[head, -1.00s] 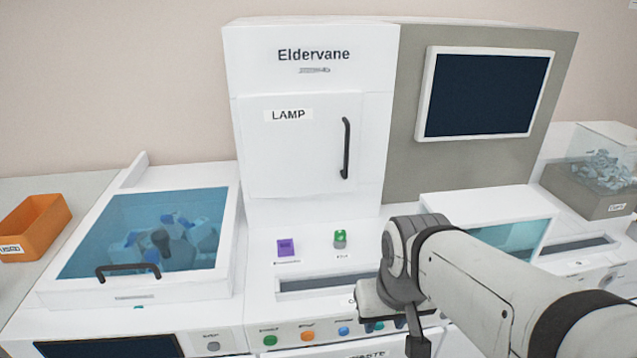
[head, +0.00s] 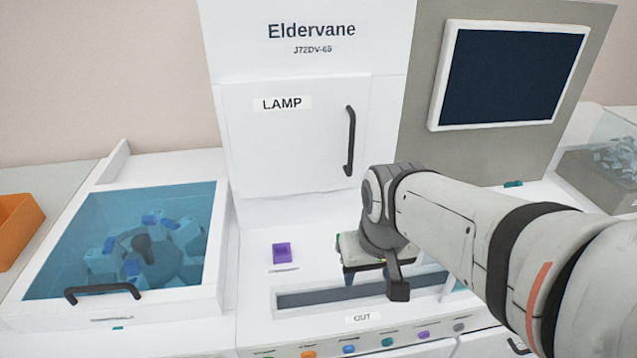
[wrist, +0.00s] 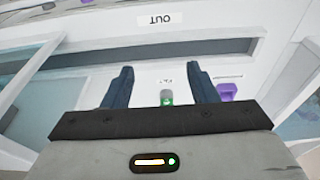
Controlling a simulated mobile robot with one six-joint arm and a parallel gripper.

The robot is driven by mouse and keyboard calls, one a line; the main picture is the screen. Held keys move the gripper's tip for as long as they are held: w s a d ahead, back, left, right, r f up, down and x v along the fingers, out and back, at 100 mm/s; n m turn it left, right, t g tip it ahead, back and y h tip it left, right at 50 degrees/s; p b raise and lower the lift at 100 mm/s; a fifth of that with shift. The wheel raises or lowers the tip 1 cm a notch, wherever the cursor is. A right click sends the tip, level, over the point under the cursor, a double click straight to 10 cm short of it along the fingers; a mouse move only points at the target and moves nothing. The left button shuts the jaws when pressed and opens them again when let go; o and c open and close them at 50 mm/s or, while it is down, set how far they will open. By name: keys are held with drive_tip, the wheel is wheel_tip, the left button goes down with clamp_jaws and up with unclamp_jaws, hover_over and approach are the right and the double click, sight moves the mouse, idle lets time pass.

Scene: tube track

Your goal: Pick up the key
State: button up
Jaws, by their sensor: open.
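The key (wrist: 167,98) is a small grey and green piece beside a small label on the white machine's panel. In the wrist view it shows between my fingers, close to the gripper body's edge. My gripper (wrist: 163,84) is open, with dark blue fingers on either side of the key in the picture and nothing held. In the head view my gripper (head: 367,277) hangs over the panel, and the key is mostly or wholly hidden behind it. I cannot tell how high the fingertips are above the key.
A purple block (head: 282,250) sits left of my gripper on the panel. A long slot (head: 310,297) marked OUT runs along the front. The lamp door (head: 295,140) rises behind. A blue-lidded bin (head: 75,245) stands left, with a black handle.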

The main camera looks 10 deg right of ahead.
drive_tip(key=shift+g, duration=0.5)
drive_tip(key=w, duration=0.5)
drive_tip(key=w+p, duration=0.1)
drive_tip(key=w, duration=1)
drive_tip(key=shift+w+a+f, duration=0.15)
drive_tip(key=shift+w+f, duration=0.15)
drive_tip(key=shift+f, duration=0.05)
drive_tip(key=shift+w+f, duration=0.1)
drive_tip(key=shift+f, duration=0.25)
wheel_tip(320, 180, down, 7)
drive_tip(key=shift+w+f+p, duration=0.1)
drive_tip(key=shift+w+p, duration=0.05)
drive_tip(key=shift+p, duration=0.3)
clamp_jaws()
